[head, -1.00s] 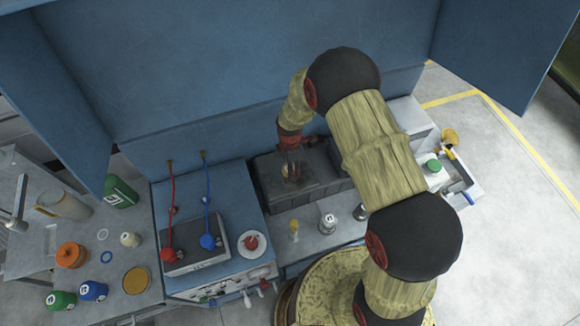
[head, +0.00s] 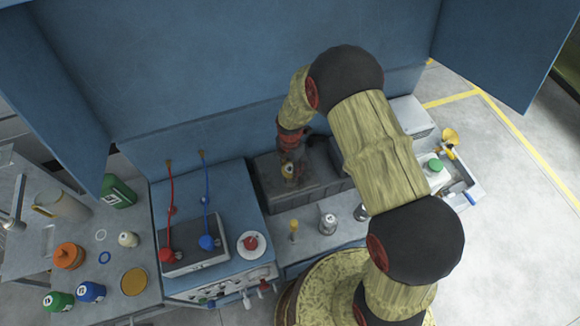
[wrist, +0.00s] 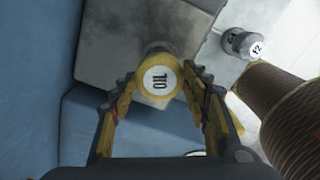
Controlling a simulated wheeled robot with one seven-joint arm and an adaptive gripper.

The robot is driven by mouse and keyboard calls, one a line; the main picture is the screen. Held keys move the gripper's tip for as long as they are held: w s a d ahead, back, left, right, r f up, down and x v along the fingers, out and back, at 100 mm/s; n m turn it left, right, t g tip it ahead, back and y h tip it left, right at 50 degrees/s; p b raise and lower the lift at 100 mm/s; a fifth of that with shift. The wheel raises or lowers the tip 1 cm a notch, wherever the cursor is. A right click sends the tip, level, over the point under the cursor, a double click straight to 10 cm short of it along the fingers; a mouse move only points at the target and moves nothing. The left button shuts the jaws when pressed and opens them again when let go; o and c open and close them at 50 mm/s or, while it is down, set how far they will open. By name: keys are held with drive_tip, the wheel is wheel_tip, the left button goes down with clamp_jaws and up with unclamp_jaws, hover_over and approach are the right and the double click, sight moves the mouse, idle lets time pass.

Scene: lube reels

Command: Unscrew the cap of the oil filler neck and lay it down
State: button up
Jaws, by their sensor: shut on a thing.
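The yellow-rimmed cap with a white top marked OIL (wrist: 159,81) sits between the fingertips of my gripper (wrist: 159,76) in the wrist view. The yellow-padded fingers are shut on it from both sides. A dark grey round part, likely the filler neck (wrist: 156,47), shows just behind the cap. I cannot tell whether the cap is still seated on it. In the head view, my gripper (head: 290,163) is over the dark grey box (head: 320,184), with the cap (head: 289,172) at its tip.
A grey bottle marked 12 (wrist: 241,43) stands nearby in the wrist view. In the head view, a unit with red and blue hoses (head: 194,256) stands to the left. Several bottles and an orange jar (head: 69,256) stand on the left bench. The blue wall rises behind.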

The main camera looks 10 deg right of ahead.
drive_tip(key=n+b, duration=0.1)
drive_tip(key=n, duration=0.4)
drive_tip(key=shift+f, duration=0.1)
drive_tip(key=shift+n, duration=0.3)
drive_tip(key=n+b, duration=0.1)
drive_tip(key=n, duration=0.3)
drive_tip(key=shift+s+n, duration=0.15)
drive_tip(key=shift+n, duration=0.25)
drive_tip(key=o, duration=0.9)
drive_tip(key=shift+f, duration=0.1)
drive_tip(key=o, duration=0.3)
drive_tip(key=o, duration=0.3)
